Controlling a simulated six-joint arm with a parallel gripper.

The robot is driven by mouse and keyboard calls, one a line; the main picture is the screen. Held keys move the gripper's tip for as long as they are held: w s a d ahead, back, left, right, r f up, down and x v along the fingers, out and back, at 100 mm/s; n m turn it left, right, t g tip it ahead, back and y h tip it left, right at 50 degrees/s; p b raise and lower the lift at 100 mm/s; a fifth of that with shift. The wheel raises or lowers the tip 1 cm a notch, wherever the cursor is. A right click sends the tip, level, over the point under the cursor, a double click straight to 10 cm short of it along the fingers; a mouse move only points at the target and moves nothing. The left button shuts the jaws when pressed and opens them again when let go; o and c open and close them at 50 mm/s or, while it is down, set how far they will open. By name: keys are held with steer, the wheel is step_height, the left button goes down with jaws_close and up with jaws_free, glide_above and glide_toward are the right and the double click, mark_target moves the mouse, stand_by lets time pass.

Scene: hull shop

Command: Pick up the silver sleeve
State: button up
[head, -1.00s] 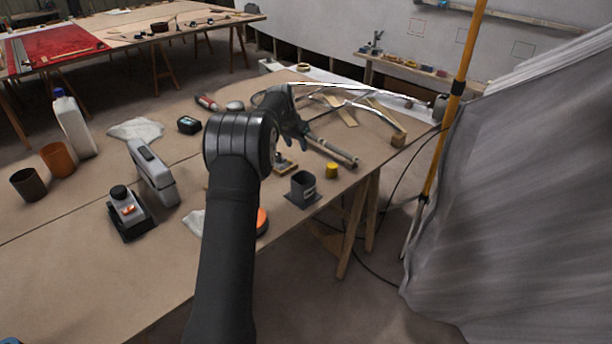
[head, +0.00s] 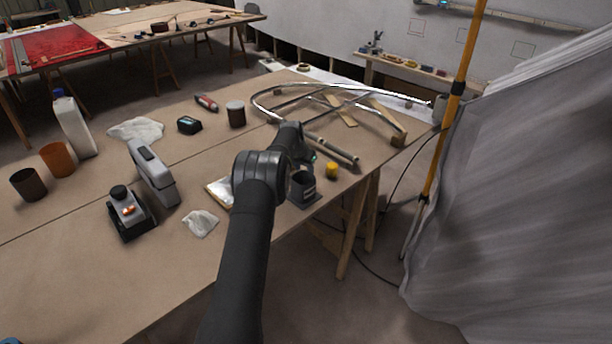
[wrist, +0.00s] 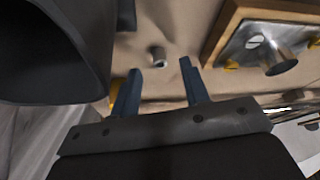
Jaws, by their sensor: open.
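A wooden block with a metal plate (wrist: 240,42) is at the right, with a silver tube-like post (wrist: 278,62) rising from the plate.
A dark grey cup (head: 300,192) stands close by my wrist; it looms large at the wrist view's upper left (wrist: 70,50). A yellow cylinder (head: 332,171) stands near the bench edge.

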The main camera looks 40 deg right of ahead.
steer(key=shift+x, duration=1.25)
steer(key=shift+c, duration=0.2)
jaws_close()
steer(key=shift+r, duration=0.15)
